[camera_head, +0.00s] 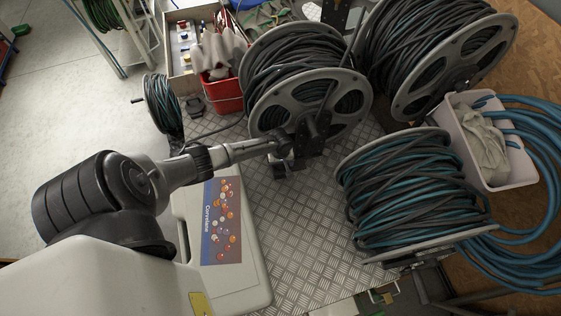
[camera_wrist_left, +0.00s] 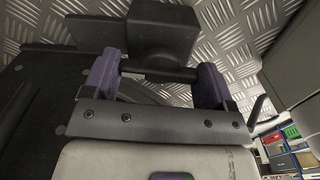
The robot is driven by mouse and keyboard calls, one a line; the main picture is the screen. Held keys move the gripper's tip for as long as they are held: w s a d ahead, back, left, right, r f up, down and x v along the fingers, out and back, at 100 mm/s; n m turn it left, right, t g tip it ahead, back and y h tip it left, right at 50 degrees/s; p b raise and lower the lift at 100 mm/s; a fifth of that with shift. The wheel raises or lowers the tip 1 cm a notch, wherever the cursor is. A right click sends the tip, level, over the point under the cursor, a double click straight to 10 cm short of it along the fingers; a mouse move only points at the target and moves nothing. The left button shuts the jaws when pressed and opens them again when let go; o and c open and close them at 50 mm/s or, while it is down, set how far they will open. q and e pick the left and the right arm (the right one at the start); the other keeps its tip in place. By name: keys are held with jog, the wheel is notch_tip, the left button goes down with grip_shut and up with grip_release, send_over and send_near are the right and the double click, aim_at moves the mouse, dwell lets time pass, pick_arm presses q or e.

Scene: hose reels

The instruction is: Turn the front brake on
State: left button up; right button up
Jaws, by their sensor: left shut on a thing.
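The middle hose reel (camera_head: 300,70) stands upright, wound with dark hose, with a grey spoked flange and a dark bracket at its hub. My left gripper (camera_head: 283,158) is low in front of this reel, at the dark front brake (camera_head: 279,173) near its bracket. In the left wrist view, the purple fingers of my left gripper (camera_wrist_left: 158,76) are either side of a thin dark bar, shut on the brake. The brake's dark block (camera_wrist_left: 163,38) shows just beyond them. The exact contact is partly hidden. My right gripper is not in view.
A second upright reel (camera_head: 435,45) stands behind right, and a teal-and-black reel (camera_head: 405,195) stands at right. A white case (camera_head: 250,285) lies beneath my left arm. A red bucket (camera_head: 222,92) and a pale bin (camera_head: 520,165) flank the reels. Bare checkered metal (camera_head: 300,235) lies in front.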

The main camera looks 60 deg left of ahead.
pick_arm(q)
jog(key=m+p, duration=0.1)
jog(key=m, duration=0.2)
jog(key=shift+r+m, duration=0.1)
jog(key=shift+m, duration=0.2)
jog(key=m+p, duration=0.1)
jog(key=m, duration=0.2)
jog(key=shift+m, duration=0.3)
jog(key=m, duration=0.5)
jog(key=shift+m, duration=2)
jog(key=o, duration=0.8)
jog(key=shift+o, duration=0.2)
